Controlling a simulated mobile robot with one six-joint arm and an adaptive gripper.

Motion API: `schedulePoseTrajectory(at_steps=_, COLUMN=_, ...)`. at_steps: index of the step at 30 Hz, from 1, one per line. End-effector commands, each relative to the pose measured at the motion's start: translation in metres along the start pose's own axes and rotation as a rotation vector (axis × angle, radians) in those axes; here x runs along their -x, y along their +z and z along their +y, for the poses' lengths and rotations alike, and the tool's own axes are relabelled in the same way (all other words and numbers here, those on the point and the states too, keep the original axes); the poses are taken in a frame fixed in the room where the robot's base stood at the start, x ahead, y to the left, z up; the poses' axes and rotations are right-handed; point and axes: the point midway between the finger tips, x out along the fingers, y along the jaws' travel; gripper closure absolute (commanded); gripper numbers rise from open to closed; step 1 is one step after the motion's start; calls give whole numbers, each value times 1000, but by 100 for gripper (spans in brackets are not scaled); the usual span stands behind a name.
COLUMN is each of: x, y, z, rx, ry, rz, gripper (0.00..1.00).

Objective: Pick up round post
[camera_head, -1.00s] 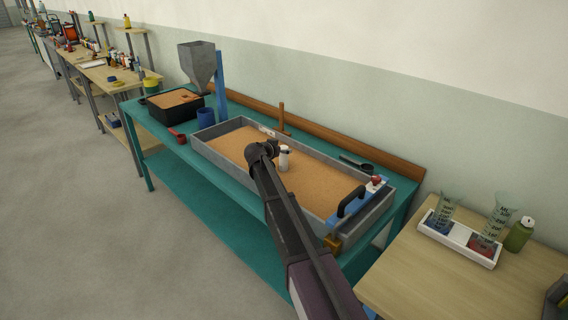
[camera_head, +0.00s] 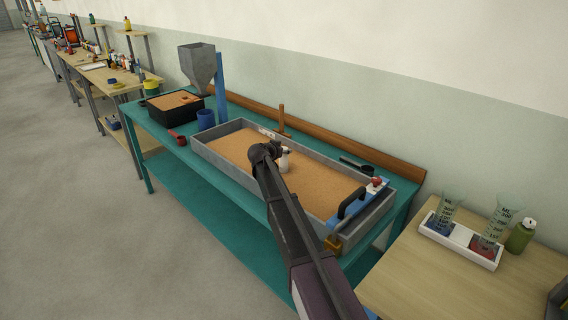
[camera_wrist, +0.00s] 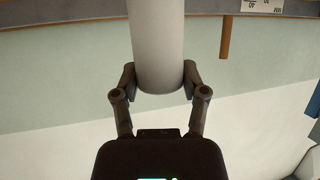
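The round post (camera_wrist: 158,45) is a smooth pale grey-white cylinder. In the wrist view it comes down from the top edge, and its rounded end lies between my fingertips. My gripper (camera_wrist: 160,80) has one finger against each side of the post, with no clear gap. In the head view the post (camera_head: 284,162) stands in the sand tray (camera_head: 222,131), partly covered by my gripper (camera_head: 277,149). The post's lower end is outside the wrist view.
A blue gate with a black handle (camera_head: 350,203) spans the tray's near right end. A wooden stick (camera_head: 281,118) rises behind the tray. A grey hopper (camera_head: 197,63) and a black sand box (camera_head: 164,110) are left. A side table (camera_head: 400,275) holds beakers.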

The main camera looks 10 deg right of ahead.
Motion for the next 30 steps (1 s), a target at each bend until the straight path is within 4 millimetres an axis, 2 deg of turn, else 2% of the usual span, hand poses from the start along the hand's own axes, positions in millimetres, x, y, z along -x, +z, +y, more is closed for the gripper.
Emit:
schedulePoseTrajectory(at_steps=1, x=0, y=0, z=0, rx=0, ry=0, rz=0, gripper=78)
schedulePoseTrajectory(at_steps=3, x=0, y=0, z=0, rx=-1, ry=0, rz=-1, gripper=98)
schedulePoseTrajectory(at_steps=4, x=0, y=0, z=0, rx=-1, ry=0, rz=-1, gripper=100)
schedulePoseTrajectory(at_steps=19, x=2, y=-5, z=0, rx=0, ry=0, rz=0, gripper=100)
schedulePoseTrajectory(at_steps=30, x=13, y=-31, z=0, rx=0, ry=-1, rz=0, gripper=100)
